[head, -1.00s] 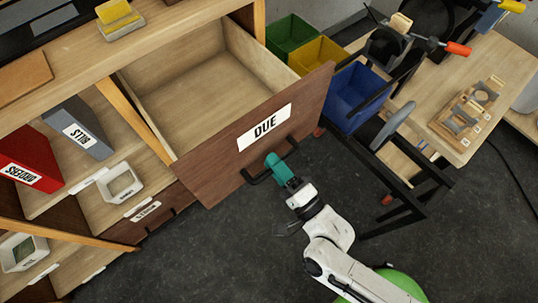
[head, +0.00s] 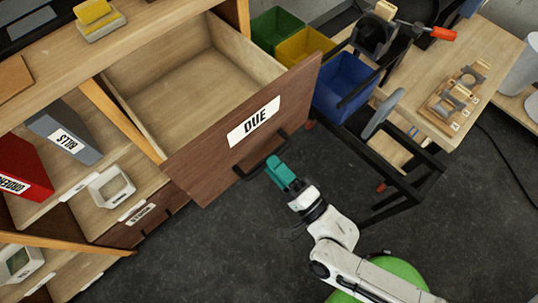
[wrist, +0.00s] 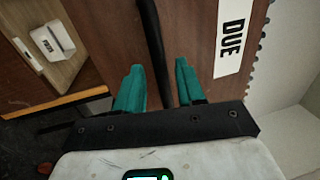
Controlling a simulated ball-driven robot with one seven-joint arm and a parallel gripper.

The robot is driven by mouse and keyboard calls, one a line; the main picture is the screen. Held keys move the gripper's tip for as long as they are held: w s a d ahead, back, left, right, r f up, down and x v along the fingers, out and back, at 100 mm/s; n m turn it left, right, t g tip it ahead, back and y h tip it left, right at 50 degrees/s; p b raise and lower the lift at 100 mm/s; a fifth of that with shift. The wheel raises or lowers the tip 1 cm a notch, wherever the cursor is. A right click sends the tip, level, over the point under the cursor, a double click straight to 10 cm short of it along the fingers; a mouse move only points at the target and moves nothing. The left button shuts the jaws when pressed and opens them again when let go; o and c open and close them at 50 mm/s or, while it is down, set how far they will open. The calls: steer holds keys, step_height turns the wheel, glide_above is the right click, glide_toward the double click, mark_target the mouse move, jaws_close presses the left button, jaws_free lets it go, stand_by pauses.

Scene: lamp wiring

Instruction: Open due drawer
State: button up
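The DUE drawer (head: 215,148) stands pulled well out of the wooden cabinet, and its inside looks empty. Its brown front carries a white DUE label (head: 254,121), also seen in the wrist view (wrist: 232,35). The dark bar handle (head: 246,174) sits below the label. My gripper (head: 274,164) is just in front of the handle, on its lower right side in the head view. In the wrist view its teal fingers (wrist: 158,72) are spread, with the handle (wrist: 152,40) running between and beyond them. No grip on the handle shows.
A black-framed cart with green (head: 277,32), yellow (head: 305,45) and blue bins (head: 344,86) stands right of the drawer, near a workbench (head: 480,60). Shelves with red (head: 22,168) and grey binders (head: 62,132) are at left. Dark floor (head: 220,250) in front is clear.

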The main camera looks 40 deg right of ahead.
steer(key=s+f+b, duration=0.1)
steer(key=s, duration=0.7)
steer(key=shift+f, duration=0.25)
steer(key=w+a+f+n+g+y+p, duration=0.2)
steer(key=w+f+n+g+y, duration=0.2)
steer(key=w+n+g, duration=0.55)
steer(key=s+d+r+n+g+h+p, duration=0.2)
steer(key=s+d+n+g+h, duration=0.2)
steer(key=s+d+n+g, duration=0.4)
steer(key=s+d+g, duration=0.1)
steer(key=s+d, duration=0.1)
steer(key=s, duration=0.1)
steer(key=shift+r+g, duration=0.15)
steer(key=shift+g, duration=0.2)
